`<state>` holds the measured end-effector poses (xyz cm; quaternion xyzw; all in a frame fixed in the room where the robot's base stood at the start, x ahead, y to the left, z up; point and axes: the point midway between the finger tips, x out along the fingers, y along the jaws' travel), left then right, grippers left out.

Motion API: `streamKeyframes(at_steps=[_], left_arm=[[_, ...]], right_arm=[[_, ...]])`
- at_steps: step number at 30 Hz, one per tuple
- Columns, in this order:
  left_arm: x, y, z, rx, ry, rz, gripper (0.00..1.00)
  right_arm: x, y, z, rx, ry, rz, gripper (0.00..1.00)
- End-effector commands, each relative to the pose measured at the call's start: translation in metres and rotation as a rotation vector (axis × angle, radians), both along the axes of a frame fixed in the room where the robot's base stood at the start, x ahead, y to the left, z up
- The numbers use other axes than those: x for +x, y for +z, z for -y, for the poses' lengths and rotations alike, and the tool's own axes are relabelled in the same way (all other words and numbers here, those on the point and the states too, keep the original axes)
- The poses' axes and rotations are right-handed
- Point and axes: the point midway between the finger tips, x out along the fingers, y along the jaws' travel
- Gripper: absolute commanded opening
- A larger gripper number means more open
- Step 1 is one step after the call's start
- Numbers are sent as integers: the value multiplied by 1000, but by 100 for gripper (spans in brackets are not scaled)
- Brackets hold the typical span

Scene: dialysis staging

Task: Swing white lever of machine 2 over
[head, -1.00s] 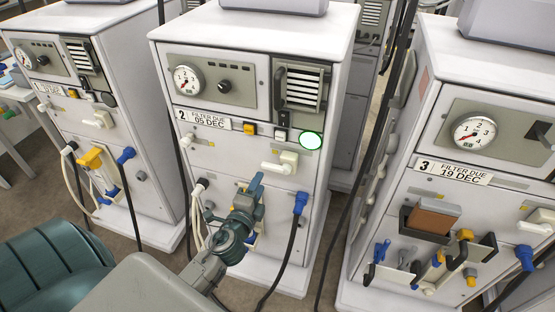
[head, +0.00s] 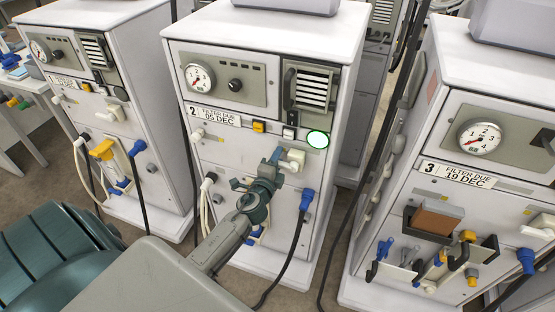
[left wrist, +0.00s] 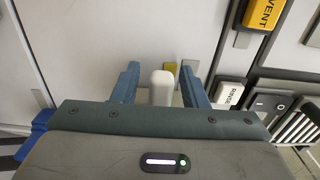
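Machine 2 (head: 222,158) stands in the middle of the head view, labelled "FILTER DUE 05 DEC". Its white lever (head: 294,159) sits on the front panel below the green light. My left gripper (head: 277,156) is at the lever, partly covering its left side. In the left wrist view the gripper (left wrist: 160,85) is open, and the rounded white lever (left wrist: 160,88) lies between its two blue fingers, with a gap on each side. The lever's base is hidden in that view. My right gripper is not in view.
Machine 3 (head: 385,200) stands at right and machine 1 (head: 165,190) at left. A blue connector (head: 306,199) with a black hose hangs below the lever. A yellow VENT button (left wrist: 264,12) and a RINSE button (left wrist: 229,93) are near the gripper.

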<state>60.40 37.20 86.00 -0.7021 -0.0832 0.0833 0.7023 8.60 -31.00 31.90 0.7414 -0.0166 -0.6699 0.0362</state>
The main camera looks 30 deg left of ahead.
Motion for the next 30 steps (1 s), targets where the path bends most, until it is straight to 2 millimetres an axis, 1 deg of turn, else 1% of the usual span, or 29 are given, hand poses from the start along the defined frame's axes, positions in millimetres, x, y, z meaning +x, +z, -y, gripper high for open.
streamKeyframes(at_steps=[1,3,6,13,17,23,30], left_arm=[[0,0,0,0,0,0,30],[0,0,0,0,0,0,16],[0,0,0,0,0,0,0],[0,-1,0,-4,0,1,0],[0,-3,0,-24,0,6,0],[0,-10,1,-111,-2,28,0],[0,-20,2,-275,-1,67,0]], right_arm=[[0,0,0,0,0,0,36],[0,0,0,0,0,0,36],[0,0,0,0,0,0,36],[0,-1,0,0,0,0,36],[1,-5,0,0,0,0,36],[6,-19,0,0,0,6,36],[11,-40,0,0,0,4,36]])
